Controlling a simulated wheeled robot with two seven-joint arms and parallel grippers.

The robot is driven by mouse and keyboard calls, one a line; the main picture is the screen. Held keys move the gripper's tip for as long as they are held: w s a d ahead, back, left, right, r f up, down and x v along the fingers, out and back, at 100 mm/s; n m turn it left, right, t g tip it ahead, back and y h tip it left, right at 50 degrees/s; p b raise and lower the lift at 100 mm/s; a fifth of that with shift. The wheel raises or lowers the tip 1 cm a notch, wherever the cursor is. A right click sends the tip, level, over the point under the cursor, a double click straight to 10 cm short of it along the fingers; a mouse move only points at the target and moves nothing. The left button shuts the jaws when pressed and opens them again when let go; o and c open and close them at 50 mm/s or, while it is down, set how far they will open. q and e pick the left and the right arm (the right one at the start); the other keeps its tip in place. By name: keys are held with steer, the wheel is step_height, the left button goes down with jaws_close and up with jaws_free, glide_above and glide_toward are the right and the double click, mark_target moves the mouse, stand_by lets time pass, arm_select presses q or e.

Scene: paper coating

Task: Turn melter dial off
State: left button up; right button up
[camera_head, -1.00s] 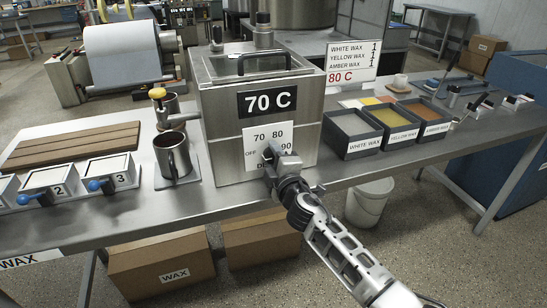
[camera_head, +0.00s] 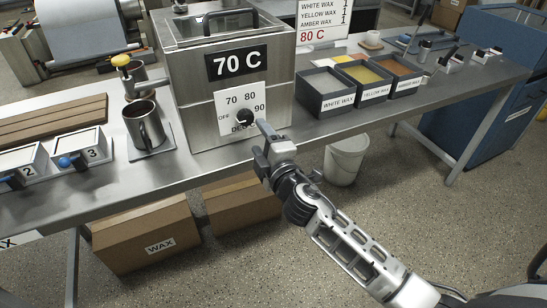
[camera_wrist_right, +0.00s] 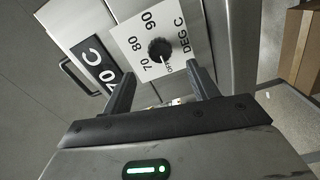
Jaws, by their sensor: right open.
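The melter (camera_head: 190,85) is a steel box on the bench with a "70 C" sign. Its black round dial (camera_head: 244,117) sits on a white plate marked OFF, 70, 80, 90 and DEG C. In the right wrist view, the dial (camera_wrist_right: 160,48) shows a white pointer line that appears to lie toward OFF. My right gripper (camera_head: 262,143) is open and empty, in front of and below the dial, apart from it. In the wrist view its two fingers (camera_wrist_right: 160,78) stand on either side of the dial, short of it. My left gripper is not in view.
White, yellow and amber wax trays (camera_head: 325,92) stand right of the melter. A metal pitcher (camera_head: 145,125) stands left of it. Cardboard boxes (camera_head: 145,240) lie below the bench, and a white bucket (camera_head: 345,160) stands on the floor. The space before the bench is clear.

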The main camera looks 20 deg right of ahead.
steer(key=s, duration=0.7)
steer(key=shift+d+b, duration=0.15)
steer(key=shift+b, duration=0.2)
steer(key=s+a+f+m+g+y, duration=0.2)
steer(key=s+a+f+m+g, duration=0.2)
steer(key=s+f+m, duration=0.9)
steer(key=s+f+g, duration=0.3)
steer(key=s+f, duration=0.2)
steer(key=f, duration=0.1)
steer(key=shift+m+g, duration=0.4)
